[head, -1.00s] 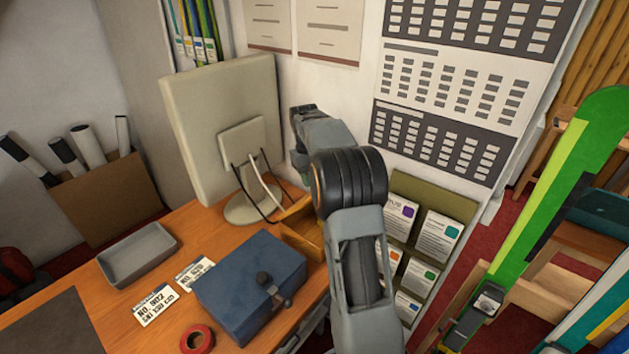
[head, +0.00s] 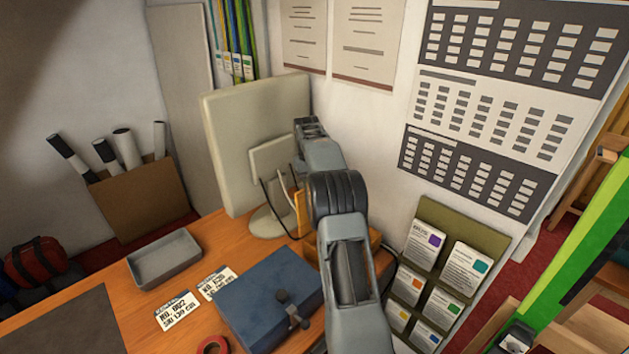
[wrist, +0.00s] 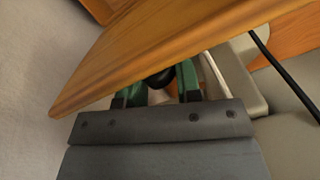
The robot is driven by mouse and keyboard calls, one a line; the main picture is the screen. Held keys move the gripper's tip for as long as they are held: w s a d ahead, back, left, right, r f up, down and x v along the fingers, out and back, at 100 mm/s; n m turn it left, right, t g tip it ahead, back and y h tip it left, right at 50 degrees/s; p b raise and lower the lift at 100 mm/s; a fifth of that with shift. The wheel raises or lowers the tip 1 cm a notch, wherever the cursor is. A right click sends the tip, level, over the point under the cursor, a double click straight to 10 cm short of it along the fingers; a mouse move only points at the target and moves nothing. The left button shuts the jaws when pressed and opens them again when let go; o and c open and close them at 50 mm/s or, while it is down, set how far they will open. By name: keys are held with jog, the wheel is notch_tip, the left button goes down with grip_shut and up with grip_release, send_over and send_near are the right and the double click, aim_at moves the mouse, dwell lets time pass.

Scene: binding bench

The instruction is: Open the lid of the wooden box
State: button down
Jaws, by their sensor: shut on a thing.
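The wooden box (head: 375,238) is mostly hidden behind my arm in the head view, beside the monitor. Its orange lid (head: 301,212) shows as a narrow, nearly upright panel left of my arm, so it stands raised. In the wrist view the lid (wrist: 190,45) slants across the upper picture as a broad wooden board. My gripper (wrist: 160,82) has green and black fingers, partly covered by the board's edge. They are shut on a dark round knob (wrist: 160,79), seemingly the lid's. In the head view the fingers are hidden by my arm.
A monitor (head: 245,140) with hanging cables stands close left of the box. A blue latched box (head: 265,290), a grey tray (head: 165,262), label cards (head: 178,312) and red tape (head: 212,345) lie on the bench. A card rack (head: 440,265) is to the right.

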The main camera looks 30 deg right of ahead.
jog(key=shift+w+a+f, duration=0.3)
jog(key=shift+f, duration=0.15)
jog(key=c, duration=0.8)
grip_release()
jog(key=shift+w+a+r, duration=0.1)
jog(key=shift+a, duration=0.05)
notch_tip(320, 180, up, 8)
jog(key=shift+w+f, duration=0.25)
jog(key=shift+w, duration=0.2)
